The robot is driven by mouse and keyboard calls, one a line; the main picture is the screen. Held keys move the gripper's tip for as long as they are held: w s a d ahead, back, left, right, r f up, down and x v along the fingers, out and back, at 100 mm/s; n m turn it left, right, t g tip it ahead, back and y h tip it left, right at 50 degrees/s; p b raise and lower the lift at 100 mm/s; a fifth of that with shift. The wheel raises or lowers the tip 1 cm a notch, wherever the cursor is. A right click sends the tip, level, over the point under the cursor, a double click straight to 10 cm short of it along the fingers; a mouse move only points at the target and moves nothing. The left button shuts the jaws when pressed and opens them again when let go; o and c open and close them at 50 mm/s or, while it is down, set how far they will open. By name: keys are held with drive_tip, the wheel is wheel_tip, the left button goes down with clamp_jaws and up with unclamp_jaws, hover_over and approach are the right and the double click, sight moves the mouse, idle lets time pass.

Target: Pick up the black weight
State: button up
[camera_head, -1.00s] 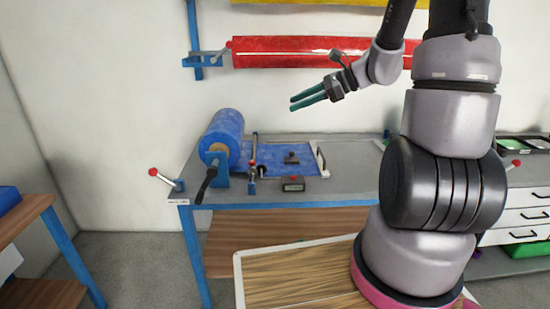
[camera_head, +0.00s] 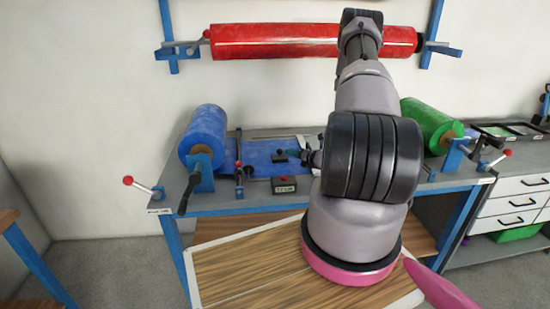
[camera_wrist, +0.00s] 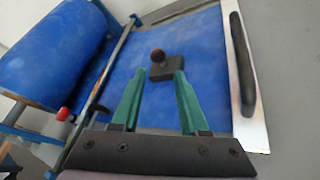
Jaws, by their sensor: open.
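The black weight is a small dark block with a round knob on top. It rests on the blue plastic sheet on the bench, and in the wrist view the weight (camera_wrist: 166,70) lies just beyond the fingertips. In the head view the weight (camera_head: 280,157) shows left of my arm. My gripper (camera_wrist: 164,76) has two green fingers, open with an empty gap, pointing at the weight; whether they touch it cannot be told. In the head view my gripper (camera_head: 298,155) is small and partly hidden by my arm.
A blue roll (camera_head: 203,137) stands left on the bench, with a rod (camera_head: 239,165) beside it. A bar with a black handle (camera_wrist: 241,66) lies right of the sheet. A green roll (camera_head: 430,122) is farther right.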

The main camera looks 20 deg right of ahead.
sight(282, 151)
drive_tip(key=x, duration=0.9)
drive_tip(key=shift+w+a, duration=0.15)
drive_tip(key=shift+a, duration=0.05)
clamp_jaws()
drive_tip(key=shift+r, duration=0.15)
idle(1.0)
